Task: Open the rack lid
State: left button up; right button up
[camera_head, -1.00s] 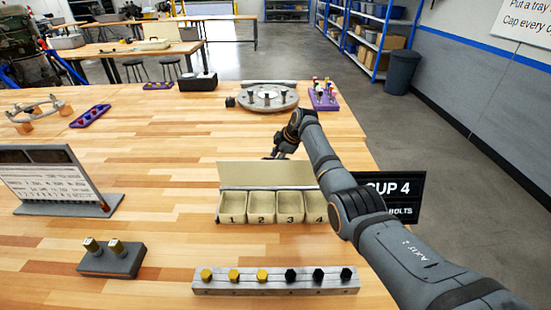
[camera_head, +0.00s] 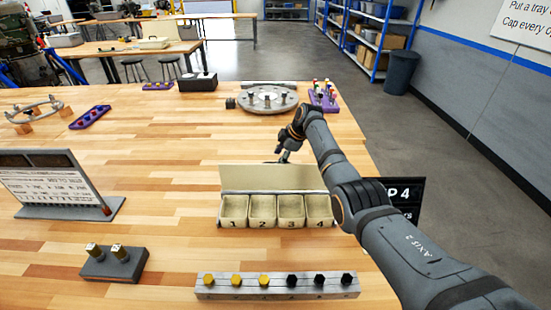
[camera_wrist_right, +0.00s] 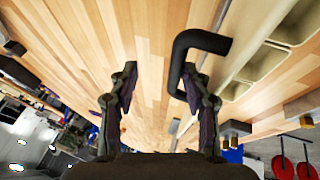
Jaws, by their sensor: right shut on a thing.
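The rack (camera_head: 276,222) stands on the wooden table with cups numbered 1 to 4, their tops uncovered. Its pale lid (camera_head: 270,178) is raised behind the cups, its broad face toward me. My right gripper (camera_head: 284,156) is just behind the lid's right part, partly hidden by my arm. In the right wrist view a black bent handle (camera_wrist_right: 203,42) lies by the right-hand finger of my right gripper (camera_wrist_right: 160,95), which is shut on it. The cups (camera_wrist_right: 299,22) show at upper right there. My left gripper is not in view.
A bar of gold and black bolts (camera_head: 277,286) lies in front of the rack. A grey block with two gold-topped pegs (camera_head: 114,263) and a sign board (camera_head: 56,185) stand at left. A round flange (camera_head: 267,99) is behind.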

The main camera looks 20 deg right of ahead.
jog(key=d+r+p, duration=0.2)
jog(key=d+r, duration=0.2)
jog(key=r, duration=0.4)
jog(key=shift+w+r+t, duration=0.15)
jog(key=shift+w+t, duration=0.25)
jog(key=shift+w, duration=0.1)
